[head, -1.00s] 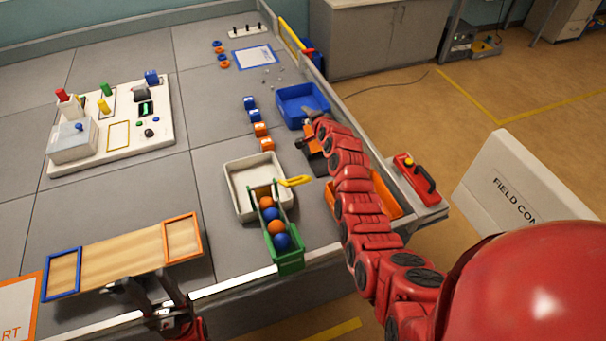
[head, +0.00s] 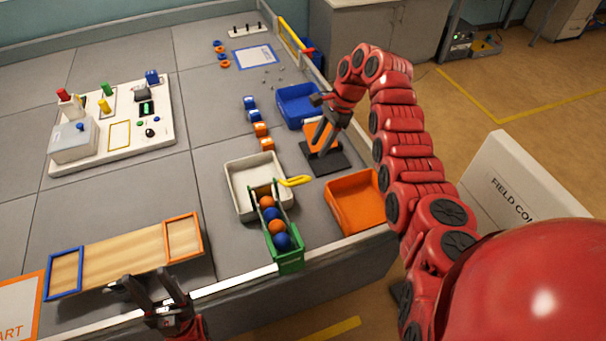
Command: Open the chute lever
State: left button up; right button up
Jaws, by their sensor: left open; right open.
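The green chute (head: 288,262) stands at the table's front edge with orange and blue balls in a row inside it. Its yellow lever (head: 295,181) sticks out to the right at the chute's far end, beside the white tray (head: 232,191). My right gripper (head: 319,119) is open above the orange-topped dark stand (head: 323,158), beyond the lever and to its right, apart from it. My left gripper (head: 152,289) is open at the front edge, by the wooden board, far left of the chute.
An orange tray (head: 352,205) lies right of the chute. A blue tray (head: 297,108) and small blue and orange blocks (head: 262,130) are farther back. A wooden board (head: 125,255) with blue and orange frames lies front left. A white panel (head: 66,160) with switches is at left.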

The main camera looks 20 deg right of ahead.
send_near(303, 180)
jog(key=x, duration=0.2)
jog(key=p+x, duration=0.1)
jog(key=x, duration=0.4)
jog(key=shift+a+r+p, duration=0.1)
jog(key=shift+a+p, duration=0.2)
jog(key=shift+a, duration=0.05)
jog(key=shift+a+f, duration=0.25)
jog(key=shift+f, duration=0.35)
grip_shut()
dwell(0.4)
